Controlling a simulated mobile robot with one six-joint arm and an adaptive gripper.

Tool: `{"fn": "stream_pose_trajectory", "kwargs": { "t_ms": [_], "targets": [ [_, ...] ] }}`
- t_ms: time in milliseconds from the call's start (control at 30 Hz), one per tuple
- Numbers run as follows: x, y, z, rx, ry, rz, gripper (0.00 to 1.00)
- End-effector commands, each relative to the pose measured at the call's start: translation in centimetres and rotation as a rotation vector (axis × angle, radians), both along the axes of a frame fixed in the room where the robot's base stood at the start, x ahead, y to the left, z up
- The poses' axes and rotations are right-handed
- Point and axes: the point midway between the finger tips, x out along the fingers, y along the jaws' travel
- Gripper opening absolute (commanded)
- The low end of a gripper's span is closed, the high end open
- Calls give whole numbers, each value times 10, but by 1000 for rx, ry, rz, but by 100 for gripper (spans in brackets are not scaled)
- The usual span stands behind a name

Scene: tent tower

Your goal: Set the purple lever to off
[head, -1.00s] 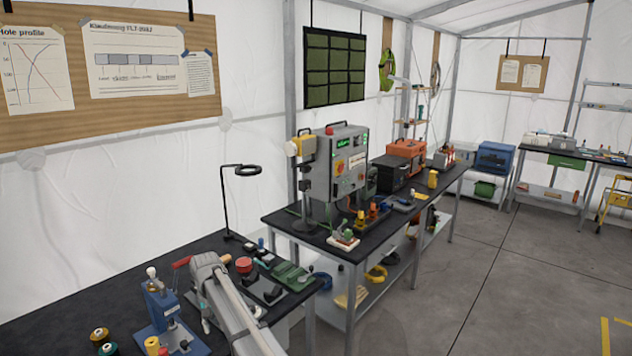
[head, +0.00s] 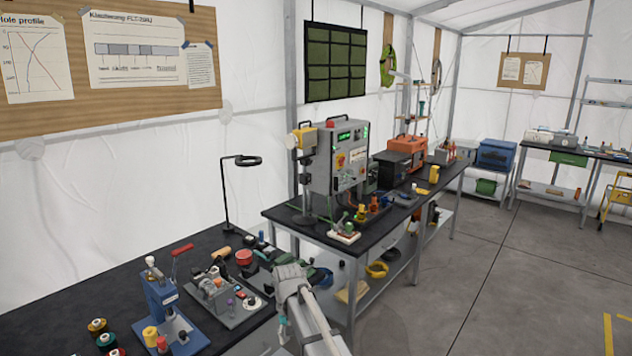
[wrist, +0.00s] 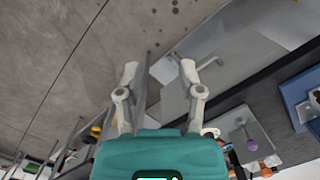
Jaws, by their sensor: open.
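A small purple knob (head: 231,303), which looks like the purple lever, stands on a grey panel (head: 245,313) on the near bench in the head view. In the wrist view the purple knob (wrist: 252,144) is at the lower right, beside my gripper (wrist: 159,68) and apart from it. I cannot tell the lever's setting. My gripper is open and empty, its two grey fingers spread over the floor and bench edge. In the head view my arm is right of the panel, and the fingertips are not clear.
A blue press (head: 163,300) with a red handle stands left of the panel. Several spools (head: 98,326) lie farther left. The second bench (head: 290,216) holds a grey control cabinet (head: 340,165). The floor to the right is open.

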Motion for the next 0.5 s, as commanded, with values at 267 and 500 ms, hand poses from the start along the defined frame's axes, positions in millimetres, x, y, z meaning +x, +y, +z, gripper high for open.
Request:
{"fn": "stream_pose_trajectory", "kwargs": {
  "t_ms": [267,500],
  "targets": [
    [-54,-111,-29,9,-53,-67,49],
    [-105,-187,-48,7,-97,-119,49]
  ]
}}
